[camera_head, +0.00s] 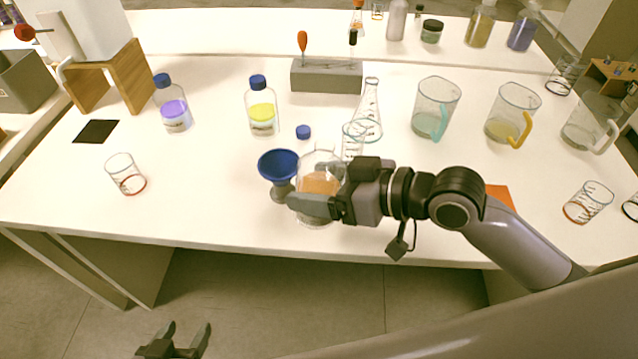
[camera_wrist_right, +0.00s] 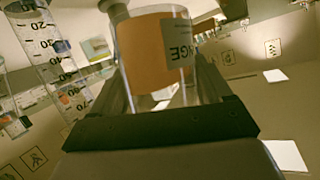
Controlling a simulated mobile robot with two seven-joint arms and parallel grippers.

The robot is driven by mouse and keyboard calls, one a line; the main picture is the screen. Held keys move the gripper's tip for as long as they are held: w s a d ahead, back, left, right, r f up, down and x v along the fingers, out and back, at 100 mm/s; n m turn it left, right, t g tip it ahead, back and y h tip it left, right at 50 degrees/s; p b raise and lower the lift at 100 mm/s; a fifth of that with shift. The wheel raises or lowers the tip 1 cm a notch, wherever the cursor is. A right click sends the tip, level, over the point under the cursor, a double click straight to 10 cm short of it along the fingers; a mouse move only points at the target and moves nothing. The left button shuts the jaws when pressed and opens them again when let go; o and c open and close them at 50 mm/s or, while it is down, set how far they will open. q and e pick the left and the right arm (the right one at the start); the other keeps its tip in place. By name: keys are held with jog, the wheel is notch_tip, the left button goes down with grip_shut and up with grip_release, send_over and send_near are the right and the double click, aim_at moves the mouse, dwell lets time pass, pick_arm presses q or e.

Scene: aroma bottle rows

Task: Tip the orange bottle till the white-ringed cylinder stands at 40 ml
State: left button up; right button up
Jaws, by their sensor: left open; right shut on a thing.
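The orange bottle (camera_head: 320,183) is clear with orange liquid inside. My right gripper (camera_head: 316,203) is shut around it near the front of the table; the bottle looks close to upright. In the right wrist view the bottle (camera_wrist_right: 150,50) shows a label ending in "GE". A clear graduated cylinder (camera_head: 353,138) stands just behind my right gripper, partly hidden by it. A graduated cylinder (camera_wrist_right: 50,55) also shows at the left of the right wrist view. I cannot make out a white ring or its liquid level. My left gripper (camera_head: 180,338) is open and empty, below the table's front edge.
A blue funnel (camera_head: 279,163) stands close left of the bottle. A blue cap (camera_head: 303,131) lies behind it. Purple (camera_head: 174,112) and yellow (camera_head: 262,112) bottles, a conical flask (camera_head: 370,115) and several jugs stand further back.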

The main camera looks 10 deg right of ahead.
aim_at(322, 145)
pick_arm(q)
jog(key=shift+s+a+f, duration=0.1)
jog(key=shift+a, duration=0.05)
pick_arm(e)
jog(key=shift+r, duration=0.55)
pick_arm(q)
jog(key=shift+a+r+p, duration=0.1)
jog(key=shift+r+p, duration=0.3)
jog(key=shift+p, duration=0.15)
pick_arm(e)
jog(key=shift+r, duration=0.65)
pick_arm(q)
jog(key=shift+s+a+r+p, duration=0.1)
jog(key=shift+r+p, duration=0.2)
jog(key=shift+p, duration=0.3)
pick_arm(e)
jog(key=shift+w+d+r+m+y, duration=0.1)
jog(key=shift+r+m+y, duration=0.25)
jog(key=shift+r, duration=0.85)
pick_arm(q)
jog(key=shift+a+r+p, duration=0.1)
jog(key=shift+r+p, duration=0.6)
jog(key=shift+p, duration=0.2)
pick_arm(e)
jog(key=shift+d+r+m, duration=0.1)
jog(key=shift+r+m, duration=0.25)
jog(key=shift+r, duration=1.2)
